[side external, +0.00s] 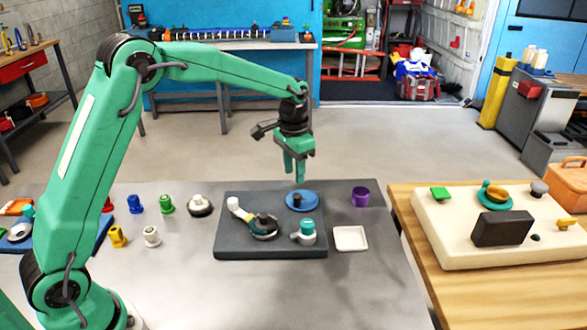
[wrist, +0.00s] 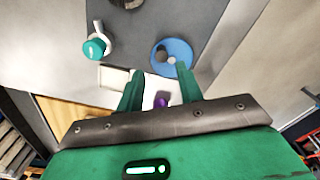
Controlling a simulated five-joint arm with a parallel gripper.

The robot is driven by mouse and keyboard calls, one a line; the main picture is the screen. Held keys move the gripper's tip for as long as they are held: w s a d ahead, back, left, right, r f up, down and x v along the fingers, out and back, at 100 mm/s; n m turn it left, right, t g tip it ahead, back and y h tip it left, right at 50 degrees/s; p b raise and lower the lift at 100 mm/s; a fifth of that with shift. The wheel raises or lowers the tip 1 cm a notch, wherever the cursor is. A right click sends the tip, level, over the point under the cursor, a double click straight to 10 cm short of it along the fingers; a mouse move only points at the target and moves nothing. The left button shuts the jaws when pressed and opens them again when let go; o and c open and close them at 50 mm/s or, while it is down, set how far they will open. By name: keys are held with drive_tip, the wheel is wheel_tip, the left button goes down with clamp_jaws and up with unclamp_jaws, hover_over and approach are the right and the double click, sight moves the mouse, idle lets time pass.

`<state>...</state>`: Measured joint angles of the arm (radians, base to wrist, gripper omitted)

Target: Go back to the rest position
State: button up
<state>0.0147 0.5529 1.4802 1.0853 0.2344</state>
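My green gripper (side external: 294,174) hangs fingers-down above the back of the dark grey mat (side external: 227,243), over the blue disc (side external: 301,206). In the wrist view its fingers (wrist: 160,73) stand apart with nothing held between them. The blue disc, with a dark peg on it, lies on the mat below and also shows in the wrist view (wrist: 183,54). A purple cup (side external: 360,196) stands on the table right of the mat. It shows partly in the wrist view (wrist: 161,99), beyond the gap between the fingers.
The mat also bears a curved white-and-dark piece (side external: 262,226) and a teal-topped white piece (side external: 306,235). A white tray (side external: 350,238) lies right of the mat. Several small coloured pieces stand left of it. A cream board (side external: 440,245) lies on the wooden table at right. The air around my gripper is clear.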

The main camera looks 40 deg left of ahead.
drive_tip(key=s+r+n+t, duration=0.1)
drive_tip(key=s+r+t, duration=0.2)
drive_tip(key=s+r, duration=1.05)
drive_tip(key=s+f+n+t, duration=0.1)
drive_tip(key=s+f+t, duration=0.1)
drive_tip(key=s, duration=1.4)
drive_tip(key=shift+s+a+f+n, duration=0.2)
drive_tip(key=shift+s+a+n, duration=0.1)
drive_tip(key=shift+a+n, duration=0.1)
drive_tip(key=shift+w+r, duration=0.1)
drive_tip(key=shift+w, duration=0.05)
